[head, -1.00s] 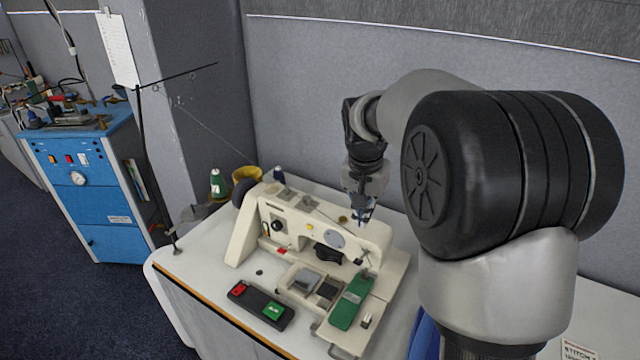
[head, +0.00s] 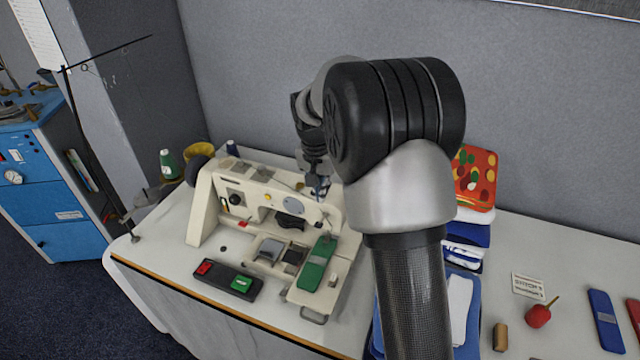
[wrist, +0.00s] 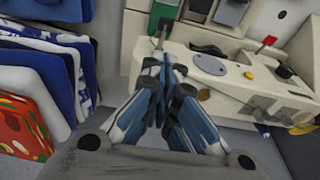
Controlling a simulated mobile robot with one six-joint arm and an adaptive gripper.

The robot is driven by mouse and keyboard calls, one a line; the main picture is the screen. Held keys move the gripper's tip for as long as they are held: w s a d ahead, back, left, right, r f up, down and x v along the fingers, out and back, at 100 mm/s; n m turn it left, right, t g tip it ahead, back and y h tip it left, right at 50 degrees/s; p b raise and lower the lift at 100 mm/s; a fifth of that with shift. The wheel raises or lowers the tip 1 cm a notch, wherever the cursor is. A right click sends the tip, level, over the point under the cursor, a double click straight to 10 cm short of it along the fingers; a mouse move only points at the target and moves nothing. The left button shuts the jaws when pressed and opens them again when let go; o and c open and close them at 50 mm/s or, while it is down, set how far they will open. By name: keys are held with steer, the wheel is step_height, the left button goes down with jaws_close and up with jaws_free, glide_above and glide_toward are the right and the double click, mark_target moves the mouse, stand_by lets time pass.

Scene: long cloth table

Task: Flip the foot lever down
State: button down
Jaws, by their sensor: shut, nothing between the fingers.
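The cream sewing machine (head: 275,187) stands on the left part of the cloth table. A green plate (head: 317,264) lies at its right front, and the same plate shows in the wrist view (wrist: 163,14). I cannot pick out the foot lever for certain; small metal parts show by the machine's right end, partly behind my fingers. My gripper (head: 318,190) is over the machine's right end. In the wrist view my gripper (wrist: 166,68) has its blue-grey fingers together, empty, close to the machine's head. I cannot tell whether they touch it.
A control box (head: 226,281) with red and green buttons lies in front of the machine. Thread spools (head: 167,164) stand behind its left end. Folded cloths (wrist: 55,60) lie beside the machine. A red pincushion (head: 539,315) is farther right. A thread stand (head: 97,160) rises at the left edge.

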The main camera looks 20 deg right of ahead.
steer(key=b, duration=0.1)
glide_above(322, 220)
steer(key=f, duration=0.6)
steer(key=shift+s+a+f, duration=0.1)
steer(key=shift+a+f, duration=0.1)
steer(key=shift+s+a+f+b, duration=0.1)
steer(key=shift+f+b, duration=0.2)
steer(key=shift+f, duration=0.3)
steer(key=shift+a+f+b, duration=0.15)
steer(key=shift+f+b, duration=0.05)
steer(key=shift+b, duration=0.15)
